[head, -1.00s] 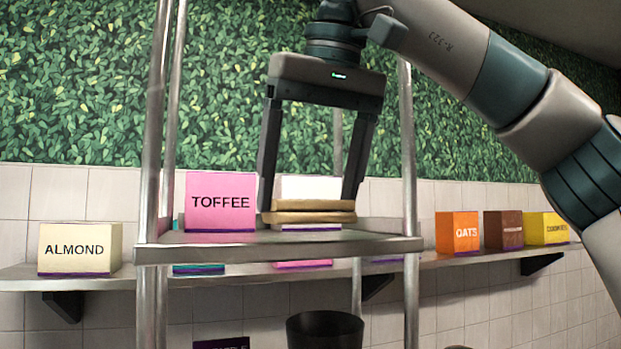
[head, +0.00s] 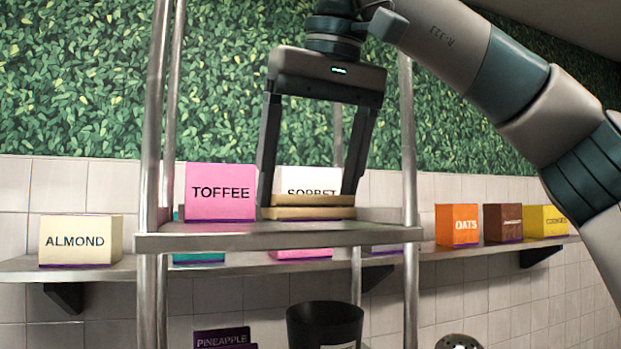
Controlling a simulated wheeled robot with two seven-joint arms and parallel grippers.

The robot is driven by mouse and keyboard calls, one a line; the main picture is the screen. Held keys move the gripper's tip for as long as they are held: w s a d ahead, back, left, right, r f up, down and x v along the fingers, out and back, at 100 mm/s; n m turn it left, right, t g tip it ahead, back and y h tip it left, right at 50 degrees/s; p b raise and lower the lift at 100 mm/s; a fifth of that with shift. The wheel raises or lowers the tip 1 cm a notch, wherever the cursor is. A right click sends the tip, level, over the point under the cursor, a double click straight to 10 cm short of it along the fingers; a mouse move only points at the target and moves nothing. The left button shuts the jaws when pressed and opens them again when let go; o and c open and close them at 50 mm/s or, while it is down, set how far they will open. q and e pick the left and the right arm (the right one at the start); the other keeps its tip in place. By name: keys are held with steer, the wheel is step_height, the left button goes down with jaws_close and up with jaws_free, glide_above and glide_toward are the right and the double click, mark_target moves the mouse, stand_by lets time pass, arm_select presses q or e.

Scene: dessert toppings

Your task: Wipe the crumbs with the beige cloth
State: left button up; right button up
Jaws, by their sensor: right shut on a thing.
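The beige cloth (head: 308,206) is a flat folded block on the metal rack shelf (head: 280,237). My right gripper (head: 308,198) comes down over it from above, with one finger at each end of the cloth, and is shut on it. The cloth appears to sit at the shelf surface; I cannot tell whether it touches it. I see no crumbs, as the shelf top is seen nearly edge-on. My left gripper is not in view.
A pink TOFFEE box (head: 220,193) stands left of the cloth, and a white SORBET box (head: 311,182) stands behind it. Rack posts (head: 409,170) flank the shelf. A wall shelf behind holds an ALMOND box (head: 80,241) and an OATS box (head: 457,226). A black bin (head: 325,325) is below.

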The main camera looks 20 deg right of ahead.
steer(key=shift+f+b, duration=0.3)
steer(key=shift+f, duration=0.35)
steer(key=shift+w+r+p, duration=0.1)
steer(key=shift+w+p, duration=0.35)
steer(key=shift+w, duration=1.1)
steer(key=shift+w+a+f, duration=0.1)
steer(key=shift+w+f, duration=0.1)
steer(key=shift+w, duration=1.05)
steer(key=shift+w, duration=0.1)
steer(key=shift+w, duration=0.1)
steer(key=shift+w, duration=1.4)
